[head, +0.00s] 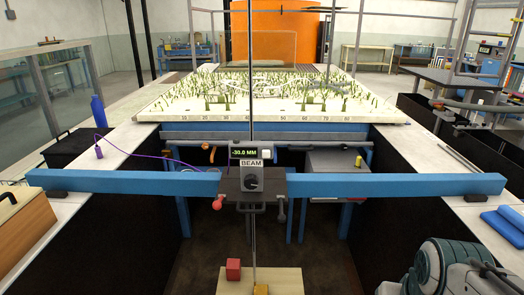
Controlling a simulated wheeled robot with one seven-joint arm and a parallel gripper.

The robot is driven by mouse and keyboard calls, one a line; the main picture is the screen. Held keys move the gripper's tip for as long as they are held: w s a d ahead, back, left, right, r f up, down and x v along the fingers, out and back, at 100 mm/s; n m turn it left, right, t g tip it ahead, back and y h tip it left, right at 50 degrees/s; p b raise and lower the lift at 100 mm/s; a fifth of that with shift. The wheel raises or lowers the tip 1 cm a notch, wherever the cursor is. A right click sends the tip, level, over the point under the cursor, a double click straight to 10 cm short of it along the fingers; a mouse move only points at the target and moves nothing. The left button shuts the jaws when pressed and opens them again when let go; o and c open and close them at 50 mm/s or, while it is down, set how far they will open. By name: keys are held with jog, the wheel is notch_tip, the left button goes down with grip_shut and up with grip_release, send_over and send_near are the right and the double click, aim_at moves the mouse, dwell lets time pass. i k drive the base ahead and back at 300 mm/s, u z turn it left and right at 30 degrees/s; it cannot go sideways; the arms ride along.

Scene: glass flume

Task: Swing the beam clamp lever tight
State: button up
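The blue beam (395,184) spans the gap between two white side counters. A dark carriage (268,199) sits at its middle. It carries a grey box marked BEAM with a dark knob (253,184) and a display (244,153) reading -30.0 MM. A short red-ended handle (218,203) sticks out at the carriage's lower left. A small lever with a dark reddish ball end (281,217) hangs down at its right. I cannot tell which of these is the clamp lever, or how tight the clamp is. My gripper is not in view; part of my arm shows at the lower right.
A thin vertical rod (252,90) passes through the carriage. Below it, a wooden board (212,284) bears a red cube (233,268) and a yellow block (261,289). Behind is a planted model bed (160,105). Blue rolls (503,222) lie on the right counter.

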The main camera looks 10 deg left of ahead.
aim_at(217, 205)
jog(key=u, duration=1.35)
jog(key=k, duration=0.45)
jog(key=z, duration=0.7)
jog(key=i, duration=0.65)
jog(key=u, duration=1.55)
